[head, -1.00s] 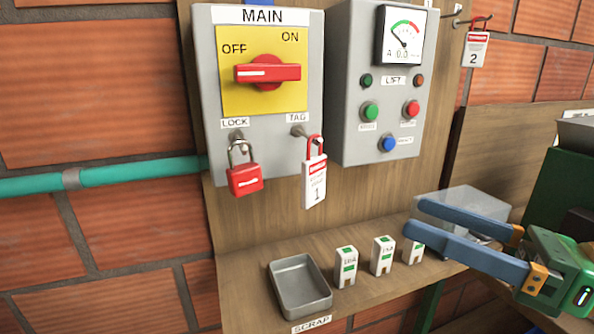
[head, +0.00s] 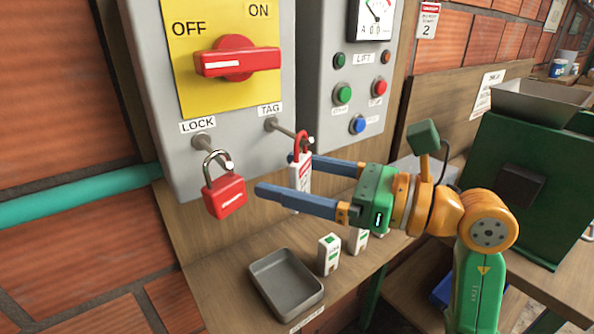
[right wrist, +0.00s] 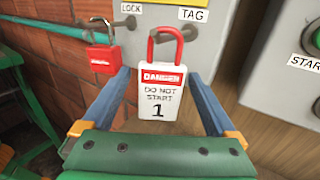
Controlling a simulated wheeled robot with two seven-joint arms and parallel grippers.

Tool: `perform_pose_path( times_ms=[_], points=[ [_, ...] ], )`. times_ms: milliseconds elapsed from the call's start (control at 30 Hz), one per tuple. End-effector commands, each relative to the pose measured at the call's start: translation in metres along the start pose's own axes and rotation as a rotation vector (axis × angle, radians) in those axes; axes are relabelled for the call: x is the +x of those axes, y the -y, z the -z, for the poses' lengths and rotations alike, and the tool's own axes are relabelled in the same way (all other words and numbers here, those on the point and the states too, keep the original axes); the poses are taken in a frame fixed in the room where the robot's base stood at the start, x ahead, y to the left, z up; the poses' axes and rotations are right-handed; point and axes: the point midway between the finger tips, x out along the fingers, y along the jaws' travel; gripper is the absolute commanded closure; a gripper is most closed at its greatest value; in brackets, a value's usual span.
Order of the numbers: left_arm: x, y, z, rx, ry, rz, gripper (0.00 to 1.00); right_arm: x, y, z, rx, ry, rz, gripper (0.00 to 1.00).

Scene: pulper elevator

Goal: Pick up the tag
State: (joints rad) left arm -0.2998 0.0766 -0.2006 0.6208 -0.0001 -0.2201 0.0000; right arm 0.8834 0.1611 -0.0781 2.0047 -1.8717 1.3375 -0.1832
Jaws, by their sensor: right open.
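The white and red danger tag numbered 1 (head: 299,174) hangs by its red hoop from the peg under the TAG label. It also shows in the right wrist view (right wrist: 160,100), upright and facing the camera. My right gripper (head: 274,176) is open, with one blue finger on each side of the tag. In the right wrist view the gripper (right wrist: 157,76) shows gaps between the tag and both fingers. My left gripper is not in view.
A red padlock (head: 225,197) hangs from the LOCK peg, left of the tag and close to the near fingertip. The grey MAIN box (head: 180,160) with its red switch (head: 238,60) is behind. Below, a shelf holds a grey scrap tray (head: 287,284) and small white blocks (head: 329,254).

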Motion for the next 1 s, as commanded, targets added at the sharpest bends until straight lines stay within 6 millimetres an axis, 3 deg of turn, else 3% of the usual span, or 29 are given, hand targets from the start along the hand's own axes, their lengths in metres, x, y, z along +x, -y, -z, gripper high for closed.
perform_pose_path(
  times_ms=[33,300,367,600,767,1000],
  points=[
    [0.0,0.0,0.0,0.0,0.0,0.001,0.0,0.0,0.0,0.0,0.0,0.0,0.0,0.13],
    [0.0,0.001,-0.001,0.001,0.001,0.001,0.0,0.0,0.0,0.0,0.001,0.001,0.0,0.86],
    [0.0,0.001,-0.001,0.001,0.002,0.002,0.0,0.0,0.0,0.0,0.001,0.001,0.0,1.0],
    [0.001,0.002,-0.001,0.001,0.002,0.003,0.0,-0.001,0.0,-0.001,-0.001,0.001,0.0,1.0],
    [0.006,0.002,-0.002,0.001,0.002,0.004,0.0,-0.001,0.0,-0.014,-0.006,0.001,0.002,1.0],
    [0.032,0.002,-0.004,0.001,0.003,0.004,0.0,-0.049,-0.027,-0.008,-0.011,0.0,0.007,1.0]
  ],
)
